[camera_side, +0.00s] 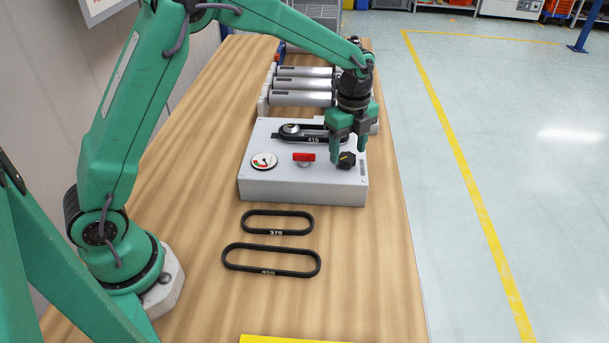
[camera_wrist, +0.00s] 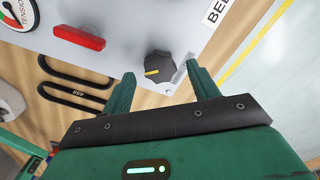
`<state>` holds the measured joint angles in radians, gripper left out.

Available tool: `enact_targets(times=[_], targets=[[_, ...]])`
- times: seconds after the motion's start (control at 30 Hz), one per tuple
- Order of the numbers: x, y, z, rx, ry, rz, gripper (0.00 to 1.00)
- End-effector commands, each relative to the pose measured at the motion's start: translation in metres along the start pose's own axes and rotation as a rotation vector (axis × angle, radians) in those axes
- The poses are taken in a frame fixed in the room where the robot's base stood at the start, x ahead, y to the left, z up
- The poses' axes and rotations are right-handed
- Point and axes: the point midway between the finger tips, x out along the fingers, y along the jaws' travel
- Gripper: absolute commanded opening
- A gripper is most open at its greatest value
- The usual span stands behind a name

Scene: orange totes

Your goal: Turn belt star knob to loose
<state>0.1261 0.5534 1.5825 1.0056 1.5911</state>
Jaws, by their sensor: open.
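The belt star knob (camera_side: 346,160) is a black knob with a yellow pointer line, at the front right of the grey machine box (camera_side: 300,190). In the wrist view the knob (camera_wrist: 161,66) shows its yellow line toward the left side. My gripper (camera_side: 348,152) is open and points down over the knob. In the wrist view its green fingertips (camera_wrist: 160,72) stand left and right of the knob with gaps visible. Whether the fingertips reach down beside the knob or stop above it, I cannot tell. The knob's scale marks are not readable.
A red handle (camera_side: 304,157) and a tension gauge (camera_side: 264,161) sit left of the knob. A belt marked 415 (camera_side: 290,138) is behind them. Grey rollers (camera_side: 300,98) lie farther back. Two loose black belts (camera_side: 271,261) lie on the table (camera_side: 200,180) in front.

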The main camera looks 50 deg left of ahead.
Motion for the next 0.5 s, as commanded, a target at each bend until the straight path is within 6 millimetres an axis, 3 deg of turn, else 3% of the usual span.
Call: enact_targets(times=[0.2, 0.5], targets=[[0.0133, 0.0004, 0.0, 0.0, 0.0, 0.001, 0.6], [0.0142, 0.0002, 0.0, 0.0, 0.0, 0.0, 0.58]])
